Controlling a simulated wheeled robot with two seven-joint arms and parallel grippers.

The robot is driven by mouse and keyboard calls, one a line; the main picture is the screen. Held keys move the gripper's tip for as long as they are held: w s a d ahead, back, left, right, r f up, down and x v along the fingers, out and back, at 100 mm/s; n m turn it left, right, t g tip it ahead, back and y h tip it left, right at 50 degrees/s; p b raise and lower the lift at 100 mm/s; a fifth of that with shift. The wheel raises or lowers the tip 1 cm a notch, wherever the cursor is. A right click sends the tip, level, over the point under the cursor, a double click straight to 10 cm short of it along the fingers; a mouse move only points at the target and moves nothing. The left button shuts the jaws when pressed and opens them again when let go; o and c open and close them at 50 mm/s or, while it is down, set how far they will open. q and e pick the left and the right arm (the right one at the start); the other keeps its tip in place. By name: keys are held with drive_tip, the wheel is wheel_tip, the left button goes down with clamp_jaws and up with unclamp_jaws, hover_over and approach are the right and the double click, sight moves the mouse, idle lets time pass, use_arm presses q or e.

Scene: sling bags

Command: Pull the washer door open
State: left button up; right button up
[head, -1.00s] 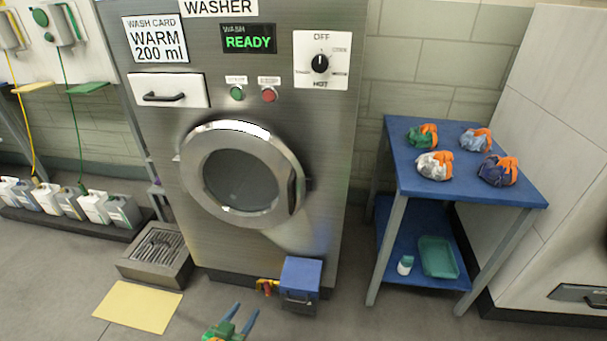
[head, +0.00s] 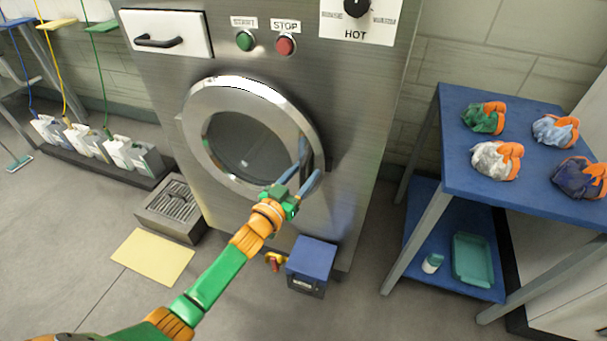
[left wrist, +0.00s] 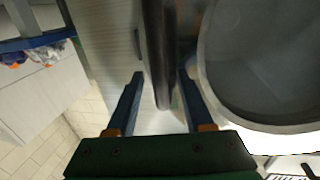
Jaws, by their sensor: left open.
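The washer door (head: 195,125) is a round steel ring with dark glass, shut against the washer front (head: 365,120). Its dark handle bar (left wrist: 158,50) is on the door's right side and mostly hidden by my gripper in the head view. My left gripper (head: 309,162) reaches up to the door's right edge with its blue fingers open. In the left wrist view, the fingers (left wrist: 160,75) are apart, one on each side of the handle bar. I cannot tell whether either finger touches it. My right gripper is not in view.
A blue box (head: 311,257) sticks out at the washer's lower front, below my arm. A blue table (head: 520,190) with several cloth bundles stands at right. A grated drain box (head: 172,208) and a yellow mat (head: 153,257) lie at lower left.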

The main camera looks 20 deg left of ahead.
use_arm(q)
clamp_jaws()
idle(1.5)
